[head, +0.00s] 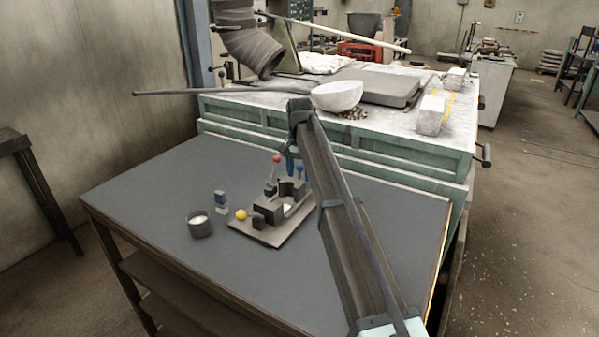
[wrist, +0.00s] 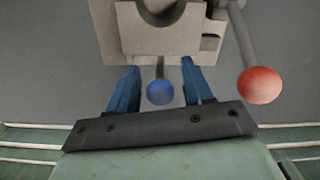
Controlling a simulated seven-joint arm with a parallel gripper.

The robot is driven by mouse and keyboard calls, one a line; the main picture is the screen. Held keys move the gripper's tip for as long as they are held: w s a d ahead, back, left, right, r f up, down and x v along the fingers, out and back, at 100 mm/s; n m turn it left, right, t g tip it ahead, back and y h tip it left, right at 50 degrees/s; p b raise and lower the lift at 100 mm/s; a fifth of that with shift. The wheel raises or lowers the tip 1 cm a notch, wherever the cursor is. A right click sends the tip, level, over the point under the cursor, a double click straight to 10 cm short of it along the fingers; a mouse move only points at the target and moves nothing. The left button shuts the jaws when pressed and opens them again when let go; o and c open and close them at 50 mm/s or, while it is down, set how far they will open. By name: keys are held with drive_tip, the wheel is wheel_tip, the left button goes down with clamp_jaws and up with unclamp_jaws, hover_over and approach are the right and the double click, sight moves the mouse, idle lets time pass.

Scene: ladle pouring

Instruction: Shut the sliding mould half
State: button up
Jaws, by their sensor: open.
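The mould (head: 268,208) stands on a flat base plate (head: 262,236) on the dark table. Its two grey halves stand apart with a gap between them, and a rounded hollow shows at the top of the wrist view (wrist: 160,12). A blue knob (head: 299,169) on a thin rod stands at its far side. In the wrist view this blue knob (wrist: 160,92) sits between my open fingers, with space on both sides. My gripper (wrist: 159,64) points down with its blue fingers (head: 291,164) at the mould's far side. It holds nothing.
A red knob (head: 277,159) on a lever stands close beside my fingers, also in the wrist view (wrist: 259,85). A yellow ball (head: 241,215), a dark cup (head: 200,226) and a small blue-and-grey block (head: 221,202) are left. A long-handled bowl (head: 338,96) is behind.

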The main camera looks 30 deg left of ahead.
drive_tip(key=shift+c, duration=0.4)
clamp_jaws()
drive_tip(key=s, duration=0.8)
drive_tip(key=shift+s, duration=0.1)
drive_tip(key=shift+c, duration=0.8)
unclamp_jaws()
drive_tip(key=shift+s, duration=0.1)
drive_tip(key=shift+o, duration=1.2)
